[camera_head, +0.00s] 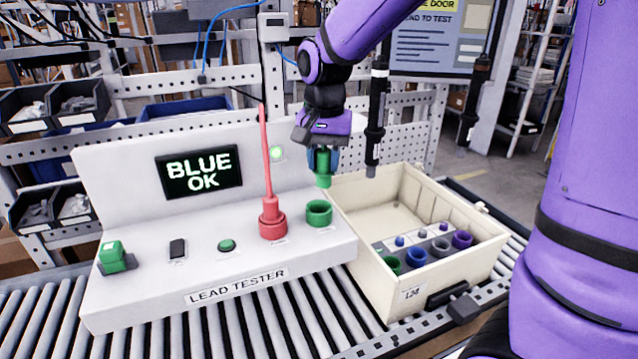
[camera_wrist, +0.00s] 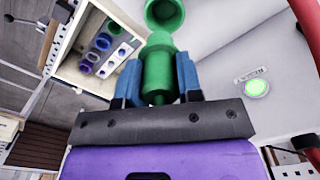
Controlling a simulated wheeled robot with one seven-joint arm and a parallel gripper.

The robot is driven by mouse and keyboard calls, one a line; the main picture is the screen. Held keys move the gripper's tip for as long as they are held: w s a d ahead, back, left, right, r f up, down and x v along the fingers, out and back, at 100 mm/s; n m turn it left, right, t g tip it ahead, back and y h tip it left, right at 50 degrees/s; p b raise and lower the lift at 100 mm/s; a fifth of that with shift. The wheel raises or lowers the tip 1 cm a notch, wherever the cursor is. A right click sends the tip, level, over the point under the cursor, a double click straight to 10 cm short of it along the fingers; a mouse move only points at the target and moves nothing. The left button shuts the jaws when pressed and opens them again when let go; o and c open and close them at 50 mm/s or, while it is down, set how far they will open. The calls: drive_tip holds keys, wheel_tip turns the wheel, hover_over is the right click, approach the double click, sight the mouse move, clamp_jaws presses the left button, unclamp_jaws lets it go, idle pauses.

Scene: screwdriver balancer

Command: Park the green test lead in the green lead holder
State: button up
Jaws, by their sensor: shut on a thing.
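My gripper (camera_head: 322,158) is shut on the green test lead (camera_head: 323,180), which hangs upright below the jaws. In the wrist view the lead (camera_wrist: 158,75) sits between the blue fingers. The green lead holder (camera_head: 319,213) is a green ring on the right end of the white tester's ledge. It looks empty. The lead is above the holder, apart from it, with a small gap below its lower end in the head view. In the wrist view the holder's opening (camera_wrist: 165,10) shows just beyond the lead's end.
A red lead stands in the red holder (camera_head: 272,220) just left of the green one. The tester screen (camera_head: 198,172) reads BLUE OK. A cream crate (camera_head: 345,225) with coloured sockets stands at the right. A black tool (camera_head: 376,115) hangs right of my gripper.

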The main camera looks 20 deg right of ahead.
sight(319, 176)
drive_tip(key=shift+s+a+r, duration=0.15)
drive_tip(key=shift+a+r, duration=0.35)
drive_tip(key=shift+r, duration=0.05)
drive_tip(key=shift+f, duration=2.3)
drive_tip(key=shift+f, duration=2.05)
drive_tip(key=o, duration=1)
wheel_tip(319, 176, up, 11)
drive_tip(key=shift+f, duration=0.1)
